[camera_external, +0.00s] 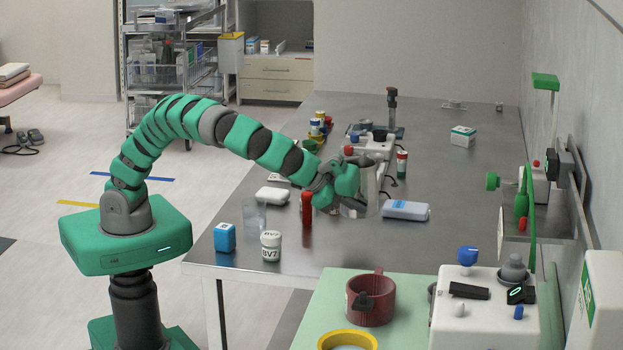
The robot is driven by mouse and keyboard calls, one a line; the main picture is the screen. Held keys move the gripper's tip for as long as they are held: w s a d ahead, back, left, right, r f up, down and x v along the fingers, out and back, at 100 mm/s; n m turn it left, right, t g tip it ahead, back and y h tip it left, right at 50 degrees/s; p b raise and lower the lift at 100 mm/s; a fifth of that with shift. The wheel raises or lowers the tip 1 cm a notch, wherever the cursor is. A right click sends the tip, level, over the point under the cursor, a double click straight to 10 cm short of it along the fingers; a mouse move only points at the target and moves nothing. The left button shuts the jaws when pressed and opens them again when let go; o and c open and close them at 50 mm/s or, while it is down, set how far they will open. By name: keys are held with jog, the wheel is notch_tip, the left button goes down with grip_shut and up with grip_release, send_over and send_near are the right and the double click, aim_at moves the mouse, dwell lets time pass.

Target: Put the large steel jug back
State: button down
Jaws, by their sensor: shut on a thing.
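A large grey steel jug (371,196) stands upright at the middle of the grey metal table. I cannot tell whether its base rests on the table. My gripper (350,203) reaches it from the left and is shut on it. The green gripper body and dark fingers hide the jug's left side.
A red bottle (307,209), clear beaker (254,217), blue box (225,238) and white jar (271,246) stand left of the jug. A blue-white pack (405,210) lies close on its right. A dark red pot (370,300) stands in front.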

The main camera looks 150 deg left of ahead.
notch_tip(320, 180, down, 7)
jog(key=shift+f+b, duration=0.2)
jog(key=shift+b, duration=0.75)
jog(key=c, duration=1.6)
grip_release()
jog(key=p+v, duration=0.3)
jog(key=v, duration=0.9)
